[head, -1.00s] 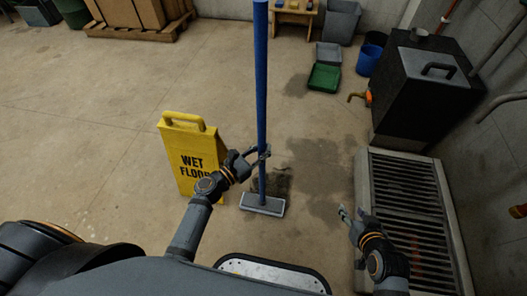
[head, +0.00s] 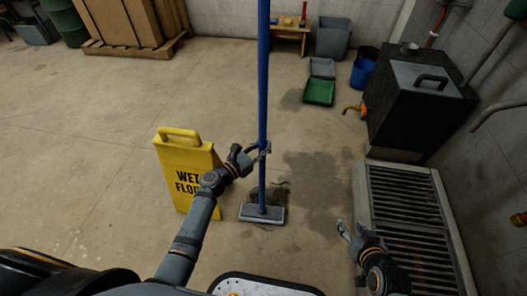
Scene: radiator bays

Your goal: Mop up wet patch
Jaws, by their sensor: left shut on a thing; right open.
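A mop with a long blue handle (head: 262,80) stands upright, its flat grey head (head: 262,214) down on the concrete floor. My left gripper (head: 260,148) is shut on the blue handle. A dark wet patch (head: 310,190) spreads on the floor behind and to the right of the mop head, reaching toward the grate. A darker spot lies directly behind the head, partly hidden by the handle. My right gripper (head: 345,230) is open and empty, above the floor beside the grate.
A yellow wet floor sign (head: 187,172) stands just left of the mop. A grated radiator unit (head: 405,225) and a black box with an orange tap (head: 415,105) line the right. A green tray (head: 319,92), blue bucket (head: 365,66) and grey bins are behind. Open floor lies left.

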